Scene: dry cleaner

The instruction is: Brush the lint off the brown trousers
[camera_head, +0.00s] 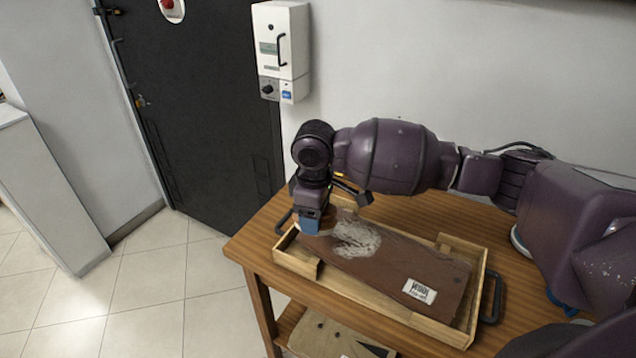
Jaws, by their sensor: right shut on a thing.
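The brown trousers (395,264) lie folded flat in a shallow wooden tray (385,317) on the table. A pale, whitish patch of lint (356,238) covers part of their far left area. A white printed label (419,291) lies near their right end. My right gripper (311,212) points down over the left end of the trousers. It is shut on a small blue thing (309,224), apparently the brush, mostly hidden by the gripper. The blue thing is at or just above the cloth, left of the lint; I cannot tell if it touches. My left gripper is not in view.
The wooden table (262,238) has a lower shelf with a board (335,340) on it. The tray has dark handles, one at its right end (493,297). A white box (281,40) hangs on the wall beside a dark door (205,90). Tiled floor lies left.

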